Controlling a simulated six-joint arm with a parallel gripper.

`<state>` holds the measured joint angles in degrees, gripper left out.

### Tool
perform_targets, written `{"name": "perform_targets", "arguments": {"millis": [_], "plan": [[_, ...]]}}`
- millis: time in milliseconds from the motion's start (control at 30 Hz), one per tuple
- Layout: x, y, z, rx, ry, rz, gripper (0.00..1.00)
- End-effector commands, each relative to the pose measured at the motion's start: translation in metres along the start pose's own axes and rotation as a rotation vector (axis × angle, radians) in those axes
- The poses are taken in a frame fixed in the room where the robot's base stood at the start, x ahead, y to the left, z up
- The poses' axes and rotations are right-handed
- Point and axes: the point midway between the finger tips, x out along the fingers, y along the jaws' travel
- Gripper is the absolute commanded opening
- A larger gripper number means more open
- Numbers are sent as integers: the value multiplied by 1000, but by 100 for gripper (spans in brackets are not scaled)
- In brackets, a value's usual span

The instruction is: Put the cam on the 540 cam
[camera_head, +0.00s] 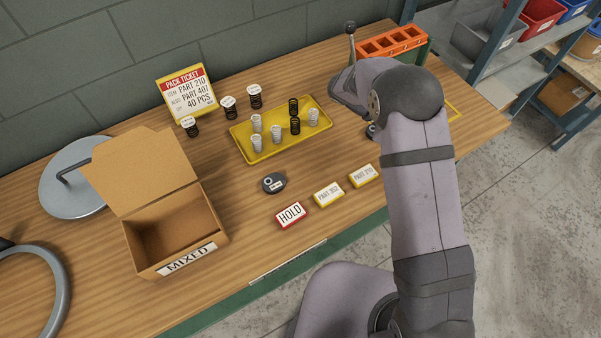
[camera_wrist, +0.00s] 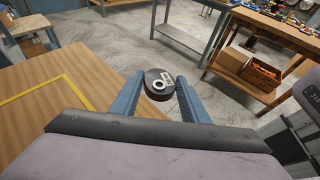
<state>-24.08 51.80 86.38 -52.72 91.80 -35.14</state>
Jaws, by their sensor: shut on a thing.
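My gripper (camera_wrist: 160,97) is shut on a dark cam (camera_wrist: 153,94) with a round hole and a small pale label, seen between its blue fingers in the wrist view. The label is too small to read. In the head view my arm hides the gripper. Another dark cam (camera_head: 274,184) with a hole and white label lies flat on the bench, left of the middle and in front of the yellow tray; its number is not legible. A dark object (camera_head: 371,131) shows partly beside my arm; I cannot tell what it is.
A yellow tray (camera_head: 245,156) holds several springs; more springs stand behind it. An open MIXED box (camera_head: 142,252) is at left. HOLD (camera_head: 291,215) and two part signs stand along the front. An orange rack (camera_head: 391,42) is at the back. A yellow outline marks the bench's right end.

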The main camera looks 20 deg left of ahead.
Motion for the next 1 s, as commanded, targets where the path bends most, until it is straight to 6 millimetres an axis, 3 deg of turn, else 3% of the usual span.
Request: {"name": "perform_targets", "arguments": {"millis": [200, 500, 800, 1000], "plan": [[-40, -79, -44, 142, -3, -342, 5], [-103, -153, -74, 348, 0, -844, 5], [-175, -196, -87, 569, 2, -1378, 5], [-229, -206, -88, 735, 2, -1777, 5]]}}
